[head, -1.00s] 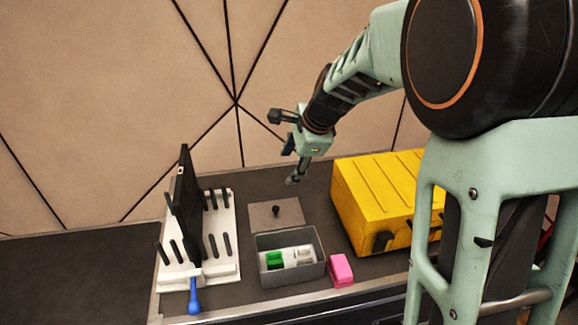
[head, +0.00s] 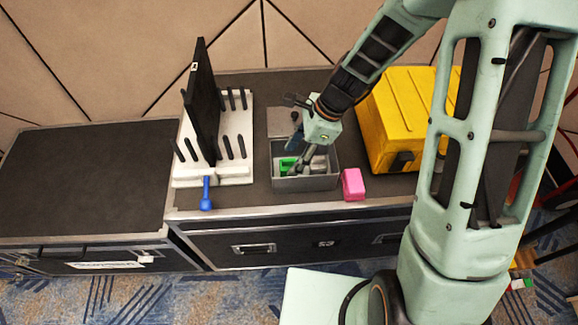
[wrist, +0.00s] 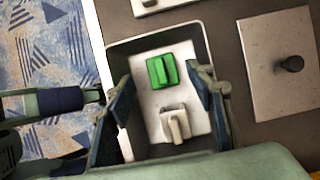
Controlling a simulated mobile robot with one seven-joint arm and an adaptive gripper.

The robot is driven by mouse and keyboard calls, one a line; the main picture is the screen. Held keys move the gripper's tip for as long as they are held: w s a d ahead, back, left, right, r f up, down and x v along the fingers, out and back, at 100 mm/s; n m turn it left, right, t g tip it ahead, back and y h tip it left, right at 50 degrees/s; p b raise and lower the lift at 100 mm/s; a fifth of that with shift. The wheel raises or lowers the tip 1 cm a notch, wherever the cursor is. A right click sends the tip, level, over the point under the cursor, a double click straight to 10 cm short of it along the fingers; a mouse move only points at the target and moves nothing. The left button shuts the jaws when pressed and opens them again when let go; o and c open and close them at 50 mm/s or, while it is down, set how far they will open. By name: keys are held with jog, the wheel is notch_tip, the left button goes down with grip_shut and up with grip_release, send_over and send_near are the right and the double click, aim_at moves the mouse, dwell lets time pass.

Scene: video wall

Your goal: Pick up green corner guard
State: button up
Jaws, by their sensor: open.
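The green corner guard (wrist: 162,71) lies in an open grey box (wrist: 124,48) on the case top, on a white insert beside a white piece of similar shape (wrist: 175,125). In the head view the green guard (head: 287,164) shows at the left inside the box (head: 305,184). My gripper (head: 297,158) is above the box. In the wrist view my open gripper (wrist: 162,92) has one finger on each side of the two pieces, and nothing is held. I cannot tell how far the fingertips are above the insert.
A grey lid with a black knob (wrist: 282,72) lies behind the box. A pink block (head: 353,184) is to its right, with a yellow case (head: 400,105) beyond. A white pegged rack (head: 238,172) holding a black panel (head: 203,100) and a blue-handled tool (head: 206,195) are left.

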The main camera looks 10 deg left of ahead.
aim_at(292, 160)
jog(key=shift+x, duration=2)
jog(key=shift+w, duration=0.1)
jog(key=shift+c, duration=0.6)
jog(key=c, duration=1)
